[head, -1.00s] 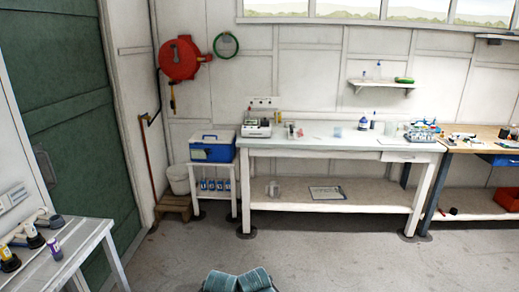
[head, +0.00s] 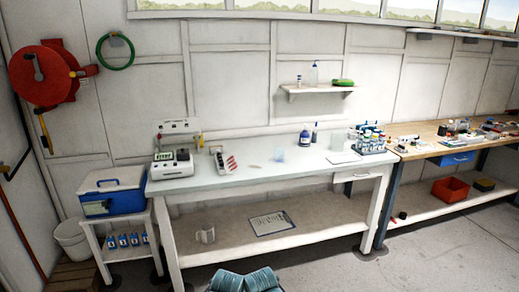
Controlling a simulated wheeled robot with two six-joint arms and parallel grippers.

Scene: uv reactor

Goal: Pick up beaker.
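A small, clear, pale-blue vessel that looks like a beaker (head: 278,153) stands on the white workbench top (head: 225,183), near its middle. It is small and faint, so its contents cannot be told. Another clear or pale vessel (head: 205,236) is on the bench's lower shelf; whether it is a beaker cannot be told. Neither of my grippers can be made out in the head view. Only two teal ridged parts that stay with me show at the bottom edge. Nothing is seen touching the vessels.
A blue-and-white cooler (head: 112,193) stands on a side stand. The floor at lower right (head: 420,262) is clear.

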